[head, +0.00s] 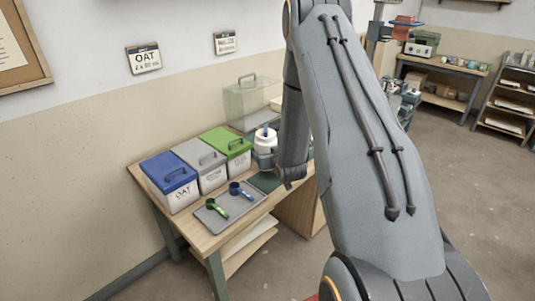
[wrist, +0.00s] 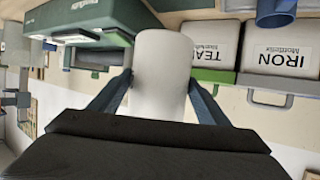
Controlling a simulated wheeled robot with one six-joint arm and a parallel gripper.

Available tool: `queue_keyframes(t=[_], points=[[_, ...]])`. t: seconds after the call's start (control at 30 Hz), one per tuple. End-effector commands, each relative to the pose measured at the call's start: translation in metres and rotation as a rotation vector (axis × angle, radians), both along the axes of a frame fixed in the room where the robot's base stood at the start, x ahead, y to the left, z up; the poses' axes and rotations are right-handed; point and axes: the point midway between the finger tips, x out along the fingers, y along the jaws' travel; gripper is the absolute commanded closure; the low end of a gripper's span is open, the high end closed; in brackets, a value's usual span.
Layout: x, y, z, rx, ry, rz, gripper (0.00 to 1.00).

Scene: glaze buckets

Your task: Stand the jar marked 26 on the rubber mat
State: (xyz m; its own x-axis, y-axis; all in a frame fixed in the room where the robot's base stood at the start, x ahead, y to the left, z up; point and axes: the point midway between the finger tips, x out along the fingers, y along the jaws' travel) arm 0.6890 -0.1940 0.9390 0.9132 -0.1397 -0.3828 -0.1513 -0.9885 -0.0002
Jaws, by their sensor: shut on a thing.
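My gripper (wrist: 160,78) is shut on a plain white jar (wrist: 162,60), with one blue finger on each side of it in the wrist view. No number is readable on the side of the jar I see. In the head view the white jar (head: 264,144) shows left of my dark wrist, over the back part of the table, in front of the green-lidded bin's right end. A dark green mat (head: 264,182) lies on the table below it, partly hidden by my arm. I cannot tell whether the jar touches anything beneath.
Bins with blue (head: 168,176), grey (head: 200,154) and green (head: 226,142) lids stand along the wall. A grey tray (head: 212,220) at the front holds a green scoop (head: 217,208) and a blue scoop (head: 240,190). A clear box (head: 250,100) stands at the back.

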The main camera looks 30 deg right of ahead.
Motion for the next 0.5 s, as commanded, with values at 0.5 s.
queue_keyframes(t=[0.5], points=[[0.002,-0.001,-0.035,-0.002,-0.007,0.0,0.66]])
